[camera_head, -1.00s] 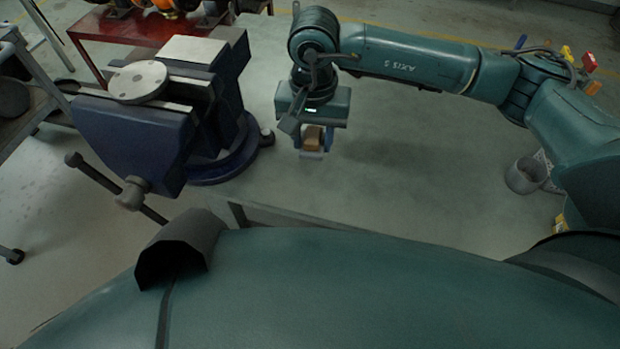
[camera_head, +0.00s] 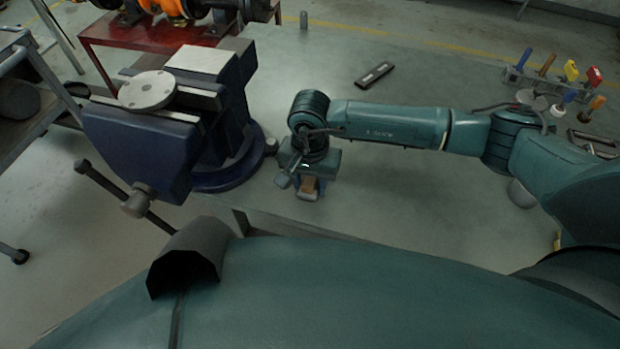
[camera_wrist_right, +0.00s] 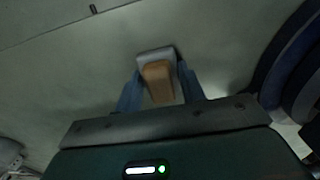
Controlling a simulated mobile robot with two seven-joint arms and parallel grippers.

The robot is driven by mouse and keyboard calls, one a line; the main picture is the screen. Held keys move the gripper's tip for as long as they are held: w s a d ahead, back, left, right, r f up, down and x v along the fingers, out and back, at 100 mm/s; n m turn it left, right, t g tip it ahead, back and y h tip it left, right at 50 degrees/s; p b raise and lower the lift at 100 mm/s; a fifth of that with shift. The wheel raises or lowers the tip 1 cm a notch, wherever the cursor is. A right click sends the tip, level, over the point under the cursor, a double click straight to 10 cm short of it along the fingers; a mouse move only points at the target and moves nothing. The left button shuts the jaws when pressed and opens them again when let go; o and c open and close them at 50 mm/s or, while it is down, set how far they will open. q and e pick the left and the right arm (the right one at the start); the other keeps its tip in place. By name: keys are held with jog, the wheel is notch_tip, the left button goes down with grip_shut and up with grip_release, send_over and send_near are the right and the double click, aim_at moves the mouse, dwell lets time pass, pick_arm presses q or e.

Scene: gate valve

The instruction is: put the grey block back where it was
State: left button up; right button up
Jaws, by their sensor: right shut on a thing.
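My right gripper (camera_head: 307,190) hangs over the front part of the grey bench, just right of the vise. It is shut on a small block (camera_wrist_right: 157,80) with a tan-brown face and a grey border, held between the two blue-grey fingers in the right wrist view. In the head view the block (camera_head: 307,183) shows as a brown patch under the wrist. Whether it touches the bench I cannot tell. My left gripper is in neither view.
A dark blue vise (camera_head: 150,150) with a round metal disc (camera_head: 147,90) on top stands left of my gripper. A flat dark bar (camera_head: 375,75) lies farther back on the grey bench (camera_head: 420,180). A tool rack (camera_head: 545,83) stands at the back right. The bench middle is clear.

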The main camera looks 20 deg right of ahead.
aim_at(310, 180)
jog(key=shift+f+b, duration=0.2)
jog(key=shift+b, duration=0.1)
jog(key=o, duration=0.9)
jog(key=shift+o, duration=0.2)
jog(key=shift+r, duration=0.15)
jog(key=shift+r+p, duration=0.25)
jog(key=shift+p, duration=0.25)
notch_tip(310, 180, up, 12)
jog(key=b, duration=0.2)
jog(key=shift+f, duration=0.15)
jog(key=shift+s, duration=0.1)
